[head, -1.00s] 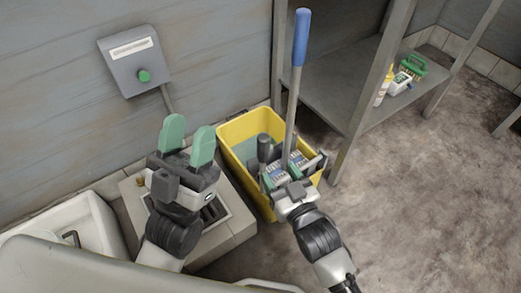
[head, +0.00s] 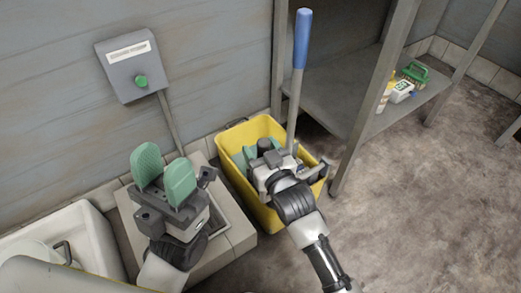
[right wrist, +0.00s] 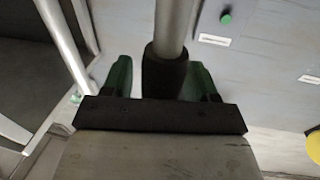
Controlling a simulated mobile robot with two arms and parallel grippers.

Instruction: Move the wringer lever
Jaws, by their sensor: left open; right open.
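The yellow mop bucket (head: 232,180) stands on the floor by the wall. The wringer lever's dark grip (head: 264,144) shows over the bucket. My right gripper (head: 263,147) is open at the lever, its palm hiding most of the wringer. In the right wrist view the lever's black grip (right wrist: 164,76) and grey rod (right wrist: 173,25) stand between the spread green fingers (right wrist: 160,78); contact cannot be told. My left gripper (head: 164,173) is open and empty, left of the bucket.
A blue-handled mop (head: 302,40) stands upright in the bucket, close to my right gripper. A grey shelf (head: 335,95) is at the right, with bottles and a green brush (head: 415,72). A wall box has a green button (head: 141,82). A white sink (head: 85,235) is at lower left.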

